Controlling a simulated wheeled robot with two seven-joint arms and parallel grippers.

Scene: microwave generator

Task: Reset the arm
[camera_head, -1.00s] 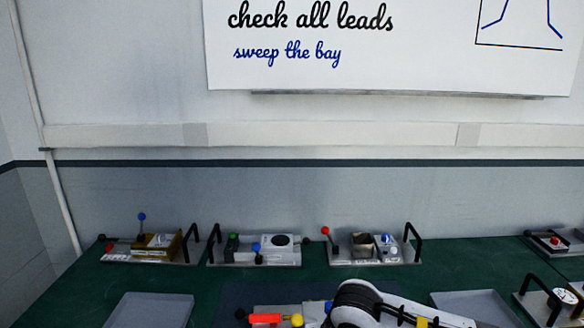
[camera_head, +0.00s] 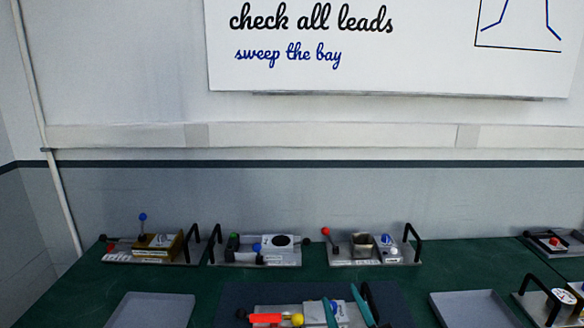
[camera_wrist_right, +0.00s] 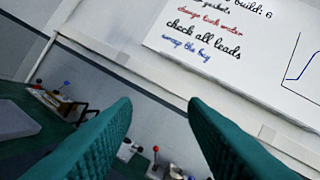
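My right gripper shows at the bottom centre of the head view (camera_head: 344,306) as two teal fingers, pointing up, in front of or over a module. In the right wrist view its two ribbed teal fingers (camera_wrist_right: 160,102) are spread well apart with nothing between them. That view looks past the fingers at the wall and whiteboard, tilted. The rest of my right arm is below the head view's edge. My left gripper is not in view.
The module (camera_head: 262,319) with a red bar and yellow ball lies on a dark mat (camera_head: 232,297). Grey trays (camera_head: 150,310) (camera_head: 475,308) flank it. Several modules with black handles line the green table's back, including one with a red-knobbed lever (camera_head: 350,260).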

